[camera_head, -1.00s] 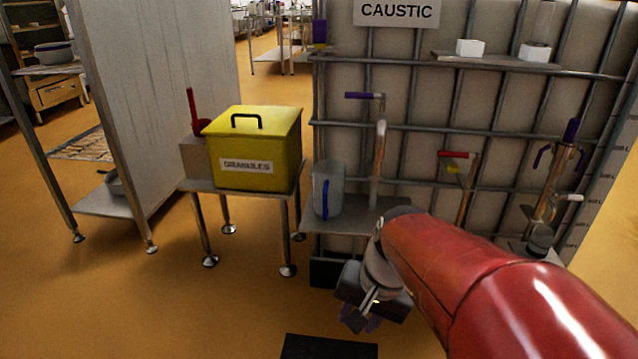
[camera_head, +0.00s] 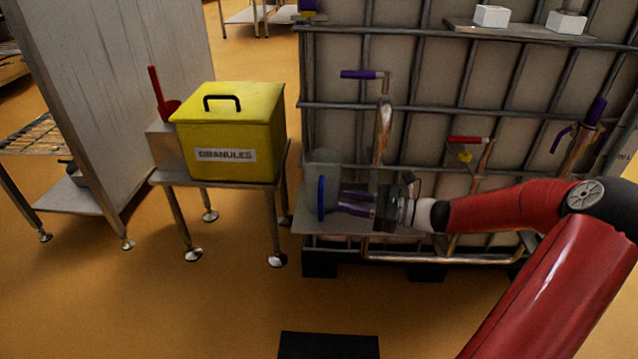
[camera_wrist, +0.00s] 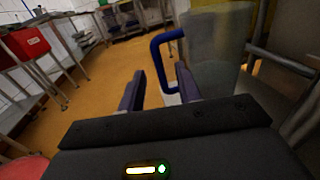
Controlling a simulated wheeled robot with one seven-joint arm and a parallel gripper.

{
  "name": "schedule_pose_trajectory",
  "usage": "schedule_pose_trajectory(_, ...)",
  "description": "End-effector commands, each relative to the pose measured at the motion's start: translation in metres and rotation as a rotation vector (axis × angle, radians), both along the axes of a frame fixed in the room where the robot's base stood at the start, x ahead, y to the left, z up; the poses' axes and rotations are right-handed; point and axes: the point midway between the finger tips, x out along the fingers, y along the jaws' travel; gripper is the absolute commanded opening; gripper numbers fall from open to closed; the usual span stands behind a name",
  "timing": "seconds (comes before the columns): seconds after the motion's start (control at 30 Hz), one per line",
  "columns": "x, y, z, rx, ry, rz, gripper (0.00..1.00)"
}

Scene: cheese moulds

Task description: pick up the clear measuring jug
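The clear measuring jug (camera_head: 318,165) stands upright on a grey shelf (camera_head: 305,224) below a tap, with its blue handle (camera_head: 321,198) facing me. My gripper (camera_head: 342,201) is level, just right of the handle, with its purple fingers pointing left at it. In the wrist view the jug (camera_wrist: 215,50) is a cloudy see-through cylinder right of the fingers. There, the blue handle (camera_wrist: 157,50) shows in the gap between the fingertips (camera_wrist: 158,82). The fingers are apart and not closed on it. I cannot tell whether the handle is inside the gap or just beyond it.
The caged caustic tank (camera_head: 430,120), with pipes and taps, rises right behind the jug.

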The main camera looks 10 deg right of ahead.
Motion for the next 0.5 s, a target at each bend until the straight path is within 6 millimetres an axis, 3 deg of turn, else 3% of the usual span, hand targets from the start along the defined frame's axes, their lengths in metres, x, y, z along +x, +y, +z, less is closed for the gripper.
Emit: schedule_pose_trajectory(0.5, 0.028, 0.060, -0.010, 0.000, -0.001, 0.004, 0.34)
